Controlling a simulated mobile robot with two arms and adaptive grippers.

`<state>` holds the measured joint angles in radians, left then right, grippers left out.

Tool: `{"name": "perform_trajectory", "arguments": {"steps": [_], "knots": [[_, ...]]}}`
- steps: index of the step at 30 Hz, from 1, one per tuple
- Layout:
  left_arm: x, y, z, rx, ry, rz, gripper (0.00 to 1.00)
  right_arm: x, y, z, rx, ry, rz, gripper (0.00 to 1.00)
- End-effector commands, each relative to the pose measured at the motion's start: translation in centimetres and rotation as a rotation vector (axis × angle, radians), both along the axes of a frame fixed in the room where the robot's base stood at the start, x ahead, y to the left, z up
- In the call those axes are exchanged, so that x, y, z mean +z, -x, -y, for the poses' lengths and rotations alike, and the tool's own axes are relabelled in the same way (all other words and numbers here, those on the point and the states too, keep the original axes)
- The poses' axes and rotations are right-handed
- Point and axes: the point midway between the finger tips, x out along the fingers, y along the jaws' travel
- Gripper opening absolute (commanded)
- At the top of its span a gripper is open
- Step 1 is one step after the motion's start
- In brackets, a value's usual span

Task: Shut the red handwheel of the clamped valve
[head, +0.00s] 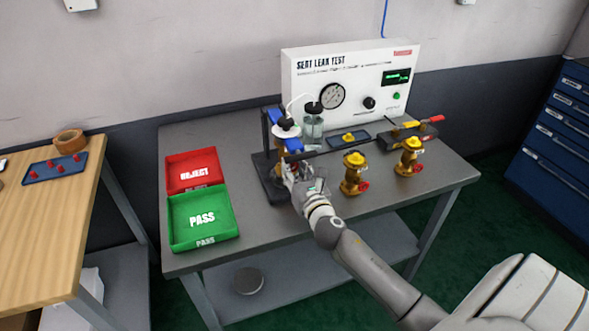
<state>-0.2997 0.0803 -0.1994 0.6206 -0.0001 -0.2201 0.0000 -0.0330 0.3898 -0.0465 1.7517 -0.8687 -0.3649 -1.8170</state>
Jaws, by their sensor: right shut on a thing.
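The clamp stand (267,181) is at the left of the test panel on the grey bench, with blue parts (293,145) on it. My right gripper (291,173) is at the front of this stand, where the clamped valve sits. It is shut on a part there, which I take to be the red handwheel. The gripper and wrist hide the handwheel and most of the valve, so how far the wheel is turned cannot be seen. My left gripper is not in view.
Two brass valves with red handwheels, one (353,174) nearer and one (408,157) farther right, stand beside my arm. A seat leak test panel (345,77) stands behind. A red reject tray (191,170) and green pass tray (203,217) lie left. A red-handled tool (422,121) lies back right.

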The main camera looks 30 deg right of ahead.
Motion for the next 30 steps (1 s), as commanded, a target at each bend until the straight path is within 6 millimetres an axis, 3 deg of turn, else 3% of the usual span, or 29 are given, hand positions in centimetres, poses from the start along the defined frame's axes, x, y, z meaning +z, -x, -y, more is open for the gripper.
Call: {"name": "perform_trajectory", "arguments": {"steps": [30], "knots": [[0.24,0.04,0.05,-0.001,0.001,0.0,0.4,-0.13,0.06,0.22,-0.001,-0.864,0.207,0.05]]}}
